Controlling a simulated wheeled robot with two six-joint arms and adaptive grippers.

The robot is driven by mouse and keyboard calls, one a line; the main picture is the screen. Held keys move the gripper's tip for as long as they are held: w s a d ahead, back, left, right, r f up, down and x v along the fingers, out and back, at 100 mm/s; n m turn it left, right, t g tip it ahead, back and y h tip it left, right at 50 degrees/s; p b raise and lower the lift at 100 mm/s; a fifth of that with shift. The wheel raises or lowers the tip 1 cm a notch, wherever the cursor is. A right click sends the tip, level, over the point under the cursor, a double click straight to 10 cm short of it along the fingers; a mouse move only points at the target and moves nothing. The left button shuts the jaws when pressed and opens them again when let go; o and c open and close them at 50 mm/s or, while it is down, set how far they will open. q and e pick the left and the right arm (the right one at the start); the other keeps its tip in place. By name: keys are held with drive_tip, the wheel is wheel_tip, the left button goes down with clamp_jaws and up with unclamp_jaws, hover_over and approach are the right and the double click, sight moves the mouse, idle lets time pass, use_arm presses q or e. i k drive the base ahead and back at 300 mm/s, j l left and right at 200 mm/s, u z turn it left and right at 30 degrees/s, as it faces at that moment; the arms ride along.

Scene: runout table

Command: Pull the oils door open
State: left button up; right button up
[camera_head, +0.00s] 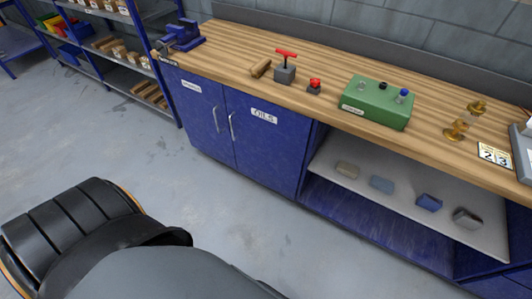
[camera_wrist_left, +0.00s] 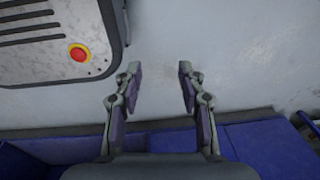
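The oils door (camera_head: 268,146) is a blue cabinet door with a white OILS label at its top, in the head view under the wooden bench. It sits flush and closed. Its silver bar handle (camera_head: 232,127) is upright on its left edge. My left gripper (camera_wrist_left: 159,68) is open and empty in the left wrist view, with pale floor between its fingers. It does not show in the head view, so I cannot tell how far it is from the handle. My right gripper is in neither view.
A second closed blue door (camera_head: 200,118) with its own handle stands left of the oils door. An open shelf (camera_head: 400,183) with several small blocks is to the right. A green box (camera_head: 377,103) and other items stand on the bench (camera_head: 330,75). Grey floor (camera_head: 250,225) before the doors is clear.

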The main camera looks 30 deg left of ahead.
sight(270, 141)
drive_tip(key=u, duration=1.3)
drive_tip(key=j+u, duration=0.2)
drive_tip(key=i+j+u, duration=0.2)
drive_tip(key=j, duration=0.2)
